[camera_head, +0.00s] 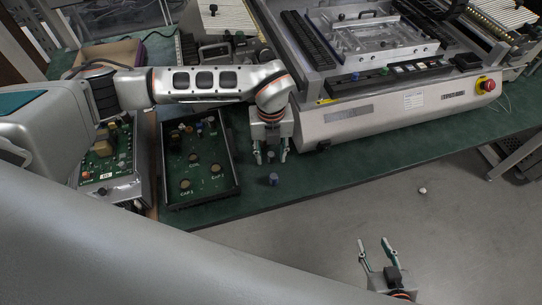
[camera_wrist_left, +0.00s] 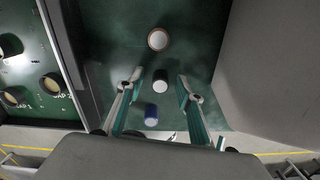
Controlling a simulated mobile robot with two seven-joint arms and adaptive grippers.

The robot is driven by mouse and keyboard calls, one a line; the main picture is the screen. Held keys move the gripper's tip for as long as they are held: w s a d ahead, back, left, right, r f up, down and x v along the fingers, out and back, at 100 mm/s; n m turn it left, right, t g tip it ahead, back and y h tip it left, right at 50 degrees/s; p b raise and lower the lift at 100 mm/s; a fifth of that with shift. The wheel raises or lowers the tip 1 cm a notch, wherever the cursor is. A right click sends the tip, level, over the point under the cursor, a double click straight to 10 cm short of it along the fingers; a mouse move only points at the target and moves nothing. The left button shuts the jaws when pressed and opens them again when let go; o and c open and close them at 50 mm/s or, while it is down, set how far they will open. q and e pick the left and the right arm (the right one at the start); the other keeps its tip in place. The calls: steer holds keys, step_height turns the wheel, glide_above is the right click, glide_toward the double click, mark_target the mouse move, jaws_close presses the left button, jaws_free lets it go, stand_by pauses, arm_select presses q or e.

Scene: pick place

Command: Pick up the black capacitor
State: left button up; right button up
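The black capacitor (camera_wrist_left: 160,80), a short dark cylinder with a pale top, stands on the green table between the fingertips of my left gripper in the left wrist view. My left gripper (camera_head: 270,159) is open and points down over the table, right of the black tray, in the head view. The wrist view does not show finger contact with the capacitor. In the head view the capacitor is mostly hidden between the fingers. My right gripper (camera_head: 376,252) is open and empty over the grey floor, away from the table.
A blue capacitor (camera_wrist_left: 151,116) and a brown-rimmed, pale-topped capacitor (camera_wrist_left: 157,39) stand on either side of the black one. A black tray (camera_head: 236,170) holding a green board and round parts lies to the left. A large grey machine (camera_head: 400,115) stands to the right.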

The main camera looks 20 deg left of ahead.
arm_select(q)
steer(key=c, duration=0.9)
steer(key=shift+r, duration=0.1)
